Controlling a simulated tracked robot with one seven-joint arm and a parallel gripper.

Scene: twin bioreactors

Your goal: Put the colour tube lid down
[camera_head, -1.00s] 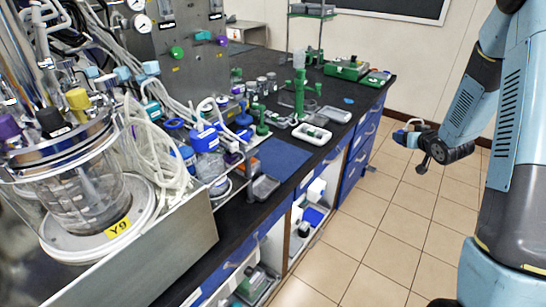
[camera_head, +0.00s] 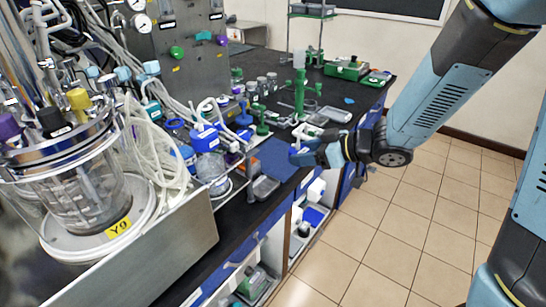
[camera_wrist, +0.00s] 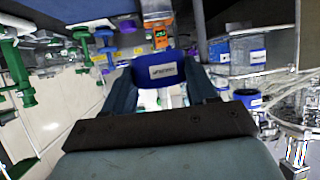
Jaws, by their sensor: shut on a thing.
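My gripper (camera_wrist: 161,88) is shut on a blue lid (camera_wrist: 164,70) with a white label, held between the two fingers in the wrist view. In the head view my gripper (camera_head: 302,154) is over the front edge of the black bench, beside the blue mat (camera_head: 281,158). The lid shows there only as a small blue patch at the fingertips, partly hidden by the gripper. I cannot tell from these views whether it touches the bench or mat.
Green stands (camera_head: 299,95) and a grey-white tray (camera_head: 335,114) are behind. Tubing and blue-capped bottles (camera_head: 205,138) crowd the left. The vessel marked Y9 (camera_head: 75,190) stands at near left. The floor is clear at right.

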